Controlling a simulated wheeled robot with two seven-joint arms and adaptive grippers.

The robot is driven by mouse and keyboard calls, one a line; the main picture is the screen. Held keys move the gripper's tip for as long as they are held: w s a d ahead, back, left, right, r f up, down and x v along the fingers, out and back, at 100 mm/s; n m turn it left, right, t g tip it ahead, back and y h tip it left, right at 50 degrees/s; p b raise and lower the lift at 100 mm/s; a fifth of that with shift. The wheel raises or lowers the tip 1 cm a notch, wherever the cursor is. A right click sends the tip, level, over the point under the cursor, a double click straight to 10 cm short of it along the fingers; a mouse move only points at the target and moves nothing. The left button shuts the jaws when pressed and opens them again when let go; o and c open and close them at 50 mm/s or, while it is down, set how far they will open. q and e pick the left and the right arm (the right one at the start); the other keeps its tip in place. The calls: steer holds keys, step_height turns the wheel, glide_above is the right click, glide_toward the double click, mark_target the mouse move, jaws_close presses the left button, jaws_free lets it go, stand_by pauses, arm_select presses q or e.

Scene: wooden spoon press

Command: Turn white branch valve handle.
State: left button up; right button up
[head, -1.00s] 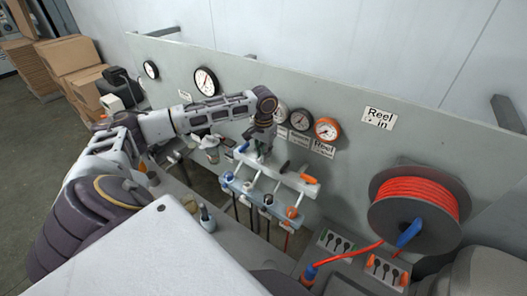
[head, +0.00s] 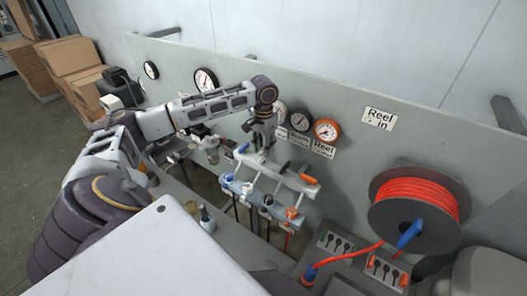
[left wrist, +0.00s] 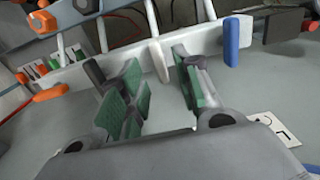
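The white branch valve handle (left wrist: 160,60) shows in the left wrist view as a short white lever on the pale manifold bar (left wrist: 195,42). My left gripper (left wrist: 158,84) is open, its green-padded fingers on either side of the handle's near end with gaps visible. In the head view my left gripper (head: 262,146) points down at the upper manifold bar (head: 278,171) and hides the white handle there. Beside it are a blue handle (left wrist: 231,42), a black handle (left wrist: 95,72) and an orange handle (left wrist: 48,95). My right gripper is not in view.
A reel of orange hose (head: 418,200) stands at the right. A lower row of valves (head: 262,194) with hanging hoses is in front.

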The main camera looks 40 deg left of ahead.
arm_select(q)
step_height(320, 180, up, 8)
steer(key=shift+r, duration=0.25)
steer(key=shift+f, duration=0.1)
stand_by(0.8)
